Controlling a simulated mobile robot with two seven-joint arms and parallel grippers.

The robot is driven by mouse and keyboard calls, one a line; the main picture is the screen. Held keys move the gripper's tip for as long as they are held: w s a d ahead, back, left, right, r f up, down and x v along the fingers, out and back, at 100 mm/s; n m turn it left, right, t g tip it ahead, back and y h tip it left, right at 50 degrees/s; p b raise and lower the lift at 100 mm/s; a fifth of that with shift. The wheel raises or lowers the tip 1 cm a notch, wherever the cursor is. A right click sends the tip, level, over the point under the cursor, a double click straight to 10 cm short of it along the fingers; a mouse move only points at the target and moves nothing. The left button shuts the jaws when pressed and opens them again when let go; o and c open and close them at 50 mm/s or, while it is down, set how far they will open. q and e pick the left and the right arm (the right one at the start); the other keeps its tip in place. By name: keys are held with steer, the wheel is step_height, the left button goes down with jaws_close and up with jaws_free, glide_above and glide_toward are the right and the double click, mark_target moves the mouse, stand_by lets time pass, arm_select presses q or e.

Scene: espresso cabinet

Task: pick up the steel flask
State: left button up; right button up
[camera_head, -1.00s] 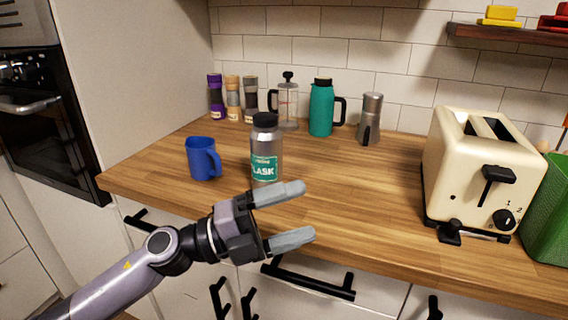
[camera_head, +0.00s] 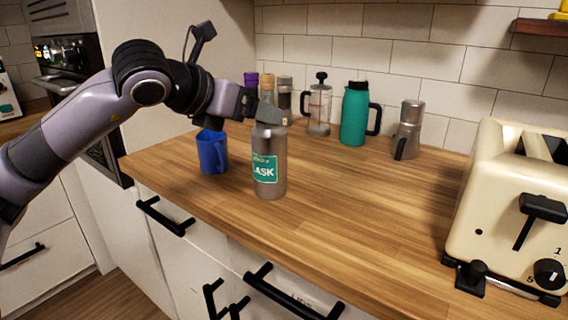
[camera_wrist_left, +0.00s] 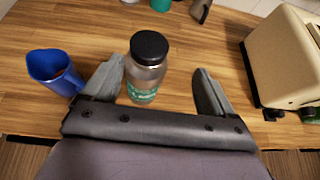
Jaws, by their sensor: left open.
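The steel flask (camera_head: 269,170), with a teal label, stands upright on the wooden counter. In the left wrist view the flask (camera_wrist_left: 144,75) shows its black lid and stands between my open fingers, nearer the left one. My left gripper (camera_head: 268,108) is at the height of the flask's top in the head view and hides its lid there. The left gripper (camera_wrist_left: 168,88) is open in the wrist view, with a wide gap between the flask and the right finger. I cannot tell whether the left finger touches the flask. My right gripper is not in view.
A blue mug (camera_head: 211,152) stands just left of the flask. Behind are a French press (camera_head: 319,108), a teal jug (camera_head: 354,115), a moka pot (camera_head: 407,130) and spice jars. A cream toaster (camera_head: 500,200) is at right. The counter (camera_head: 365,210) between flask and toaster is clear.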

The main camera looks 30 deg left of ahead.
arm_select(q)
steer(key=shift+y, duration=0.4)
steer(key=x, duration=0.2)
steer(key=p+x, duration=0.1)
steer(key=x, duration=0.1)
steer(key=a+r+x, duration=0.1)
steer(key=x, duration=0.2)
steer(key=shift+w+a+p, duration=0.1)
steer(key=shift+w+p, duration=0.25)
steer(key=shift+p, duration=0.05)
jaws_close()
